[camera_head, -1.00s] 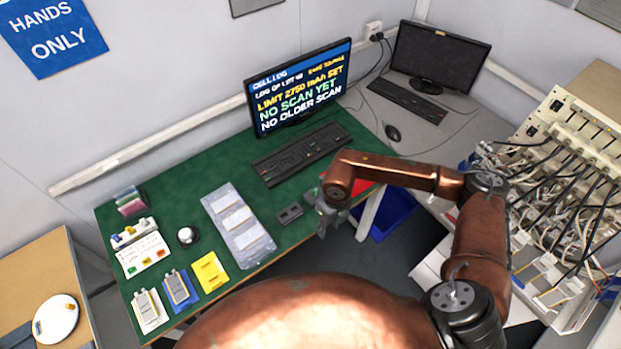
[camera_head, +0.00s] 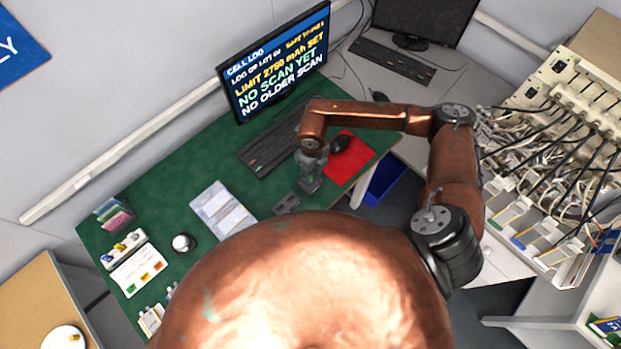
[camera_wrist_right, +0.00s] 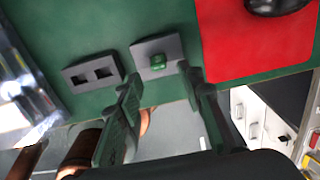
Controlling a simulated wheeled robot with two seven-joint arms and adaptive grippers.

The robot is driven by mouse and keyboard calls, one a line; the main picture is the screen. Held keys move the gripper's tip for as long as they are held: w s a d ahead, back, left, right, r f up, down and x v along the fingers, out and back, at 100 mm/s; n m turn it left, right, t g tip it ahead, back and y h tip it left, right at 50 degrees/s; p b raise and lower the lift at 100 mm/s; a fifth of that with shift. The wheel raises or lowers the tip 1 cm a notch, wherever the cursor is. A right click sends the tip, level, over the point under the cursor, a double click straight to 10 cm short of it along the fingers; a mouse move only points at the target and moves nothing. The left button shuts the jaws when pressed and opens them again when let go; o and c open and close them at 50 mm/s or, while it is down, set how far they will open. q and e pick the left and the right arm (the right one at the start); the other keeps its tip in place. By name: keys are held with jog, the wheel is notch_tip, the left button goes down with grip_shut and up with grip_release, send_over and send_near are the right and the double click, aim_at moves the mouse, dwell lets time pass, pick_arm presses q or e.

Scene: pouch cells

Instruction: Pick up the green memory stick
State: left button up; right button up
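The green memory stick (camera_wrist_right: 157,63) shows in the right wrist view as a small green block, standing on or in a grey block (camera_wrist_right: 150,48) on the green desk mat. My right gripper (camera_wrist_right: 161,80) is open and empty, its two dark fingers apart, with the stick in line with the gap between their tips. I cannot tell the exact height left. In the head view my right gripper (camera_head: 312,184) is over the desk's front edge and hides the stick. My left gripper is not in view.
A red mat (camera_head: 350,160) with a black mouse (camera_head: 340,144) lies to the right. A keyboard (camera_head: 268,150) and monitor (camera_head: 275,65) stand behind. A clear tray (camera_head: 222,211) lies left.

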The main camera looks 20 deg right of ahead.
aim_at(310, 177)
jog(key=f, duration=0.2)
jog(key=w+f, duration=0.1)
jog(key=f, duration=0.1)
jog(key=shift+a, duration=0.1)
jog(key=shift+s+f, duration=0.15)
jog(key=shift+f, duration=0.1)
jog(key=c, duration=0.9)
